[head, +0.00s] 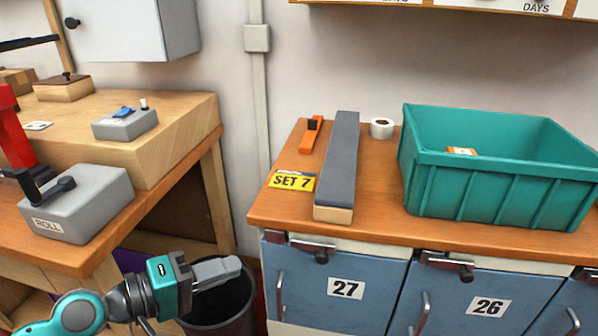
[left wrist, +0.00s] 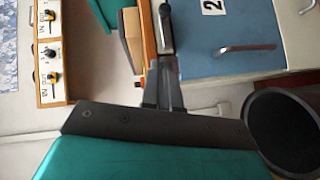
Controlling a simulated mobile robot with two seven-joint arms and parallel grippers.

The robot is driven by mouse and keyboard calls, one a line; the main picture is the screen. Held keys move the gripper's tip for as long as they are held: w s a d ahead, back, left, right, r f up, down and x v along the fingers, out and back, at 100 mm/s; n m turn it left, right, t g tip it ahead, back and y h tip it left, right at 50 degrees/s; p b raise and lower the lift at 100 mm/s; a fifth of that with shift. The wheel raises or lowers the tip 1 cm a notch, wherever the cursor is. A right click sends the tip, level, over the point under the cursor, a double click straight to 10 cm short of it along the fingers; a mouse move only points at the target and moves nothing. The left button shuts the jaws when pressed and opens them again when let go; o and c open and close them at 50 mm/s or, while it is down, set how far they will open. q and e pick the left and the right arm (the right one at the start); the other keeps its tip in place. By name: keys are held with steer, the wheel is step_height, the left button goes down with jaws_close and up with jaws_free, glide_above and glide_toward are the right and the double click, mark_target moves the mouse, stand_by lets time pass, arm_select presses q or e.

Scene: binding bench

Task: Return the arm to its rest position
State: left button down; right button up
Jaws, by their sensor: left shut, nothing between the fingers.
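My left gripper (head: 217,272) is in the lower left of the head view, in front of the gap between the two benches. Its grey fingers are together and hold nothing. In the left wrist view the fingers (left wrist: 166,85) point up the picture, with the blue cabinet front beside them. My left arm (head: 80,312) comes in from the lower left corner. My right gripper is in neither view.
A dark bin (head: 222,305) stands on the floor below the left gripper. The right bench holds a long grey-topped block (head: 340,165), a yellow SET 7 label (head: 292,181) and a teal crate (head: 490,190). A grey ROLL box (head: 80,205) sits on the left bench.

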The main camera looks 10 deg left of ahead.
arm_select(q)
steer(key=s+f+m+y+p, duration=0.8)
steer(key=f+m+y+p, duration=0.1)
steer(key=f, duration=0.3)
steer(key=shift+s+d+f+p, duration=0.2)
steer(key=shift+s+f+p, duration=0.05)
steer(key=shift+s+p, duration=0.15)
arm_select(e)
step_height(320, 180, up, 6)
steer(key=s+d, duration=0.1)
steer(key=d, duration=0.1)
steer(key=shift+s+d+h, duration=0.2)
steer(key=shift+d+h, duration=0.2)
arm_select(q)
steer(key=shift+w, duration=0.1)
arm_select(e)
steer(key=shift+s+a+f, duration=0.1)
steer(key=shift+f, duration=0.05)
